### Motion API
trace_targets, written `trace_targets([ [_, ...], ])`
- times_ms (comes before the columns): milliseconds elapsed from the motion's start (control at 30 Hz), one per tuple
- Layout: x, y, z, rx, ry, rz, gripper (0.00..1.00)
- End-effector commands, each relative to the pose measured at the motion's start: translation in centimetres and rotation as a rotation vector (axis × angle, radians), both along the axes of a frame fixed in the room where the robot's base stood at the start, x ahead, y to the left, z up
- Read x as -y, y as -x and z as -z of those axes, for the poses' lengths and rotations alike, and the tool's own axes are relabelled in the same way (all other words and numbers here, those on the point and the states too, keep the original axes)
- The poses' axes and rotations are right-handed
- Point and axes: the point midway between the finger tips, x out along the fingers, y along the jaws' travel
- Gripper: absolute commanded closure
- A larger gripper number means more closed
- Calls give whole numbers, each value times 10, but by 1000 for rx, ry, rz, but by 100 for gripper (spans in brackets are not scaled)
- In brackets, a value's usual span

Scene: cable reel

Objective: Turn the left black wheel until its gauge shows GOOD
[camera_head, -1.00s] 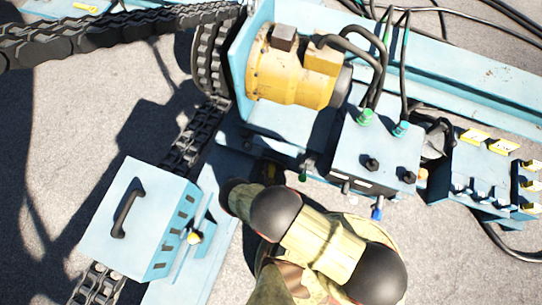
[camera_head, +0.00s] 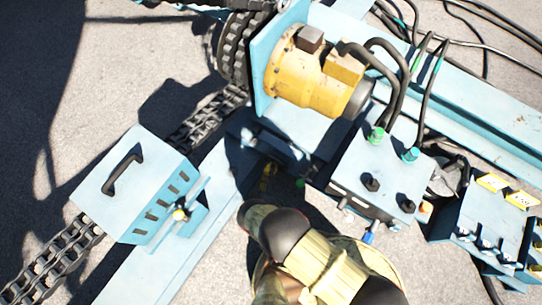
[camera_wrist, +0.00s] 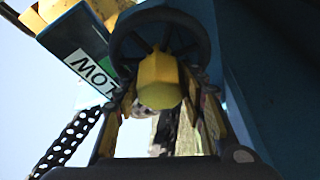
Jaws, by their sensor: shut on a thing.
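A black spoked wheel (camera_wrist: 160,22) with a yellow hub (camera_wrist: 159,82) fills the upper middle of the wrist view. My gripper (camera_wrist: 161,98) comes from below, its yellow-sided fingers on either side of the hub and reaching the wheel's rim; it is shut on the wheel. A white gauge plate (camera_wrist: 88,70) with a green part is at the wheel's left. In the head view my arm hides the gripper and wheel.
In the head view, a blue box with a black handle (camera_head: 122,174) stands at the left, a chain (camera_head: 50,264) running under it. A yellow motor (camera_head: 304,75) and a blue valve box (camera_head: 378,168) with hoses lie above and right of my arm.

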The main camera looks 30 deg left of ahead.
Motion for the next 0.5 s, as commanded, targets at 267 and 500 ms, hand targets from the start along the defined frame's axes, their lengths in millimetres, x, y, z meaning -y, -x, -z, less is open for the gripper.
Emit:
trace_targets([
  [267,2,0,1,1,-35,3,100],
  [500,2,0,1,1,-35,3,100],
])
